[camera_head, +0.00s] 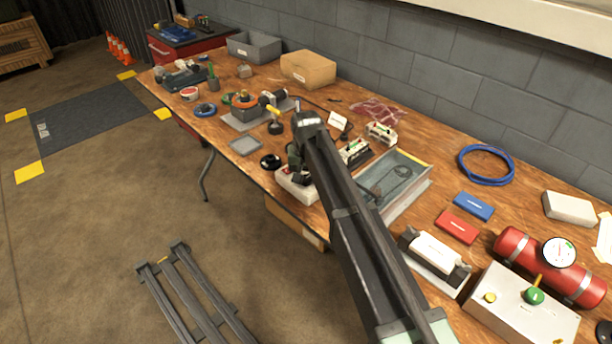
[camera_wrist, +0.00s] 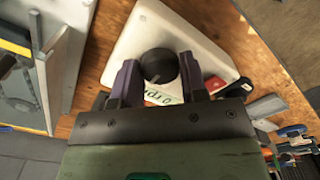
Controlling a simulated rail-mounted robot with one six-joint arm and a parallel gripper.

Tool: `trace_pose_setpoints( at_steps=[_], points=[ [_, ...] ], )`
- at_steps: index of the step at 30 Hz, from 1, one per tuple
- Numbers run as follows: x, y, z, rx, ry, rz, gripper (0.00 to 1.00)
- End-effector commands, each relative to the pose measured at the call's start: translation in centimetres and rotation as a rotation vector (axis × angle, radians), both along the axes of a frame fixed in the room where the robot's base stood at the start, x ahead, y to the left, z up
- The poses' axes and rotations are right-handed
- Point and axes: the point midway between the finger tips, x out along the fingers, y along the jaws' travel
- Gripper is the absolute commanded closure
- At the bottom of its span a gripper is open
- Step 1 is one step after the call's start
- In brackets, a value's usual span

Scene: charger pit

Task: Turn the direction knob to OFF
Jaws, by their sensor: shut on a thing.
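The direction knob (camera_wrist: 158,65) is round and black, with a light pointer line near its lower edge. It stands on a white control box (camera_wrist: 205,48), which shows in the head view (camera_head: 284,184) near the table's front edge. My gripper (camera_wrist: 158,74) has one dark finger on each side of the knob and is shut on it. I cannot read an OFF mark. In the head view my gripper (camera_head: 297,168) hides the knob.
A grey tray (camera_head: 425,163) stands right of the control box. A loose black round part (camera_head: 270,161) lies to its left, with a small grey tray (camera_head: 245,146) beyond. A red part (camera_wrist: 214,84) sits on the box beside my right finger. The floor in front is mostly free.

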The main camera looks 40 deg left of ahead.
Motion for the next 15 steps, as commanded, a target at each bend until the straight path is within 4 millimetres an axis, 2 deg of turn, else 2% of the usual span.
trace_pose_setpoints(
  at_steps=[1,5,15],
  points=[
    [-0.02,-0.03,-0.01,-0.001,0.001,0.0,0.56],
    [-0.02,-0.03,-0.01,-0.001,0.001,-0.001,0.36],
    [-0.01,-0.01,0.51,0.0,0.0,-0.001,0.35]
  ],
)
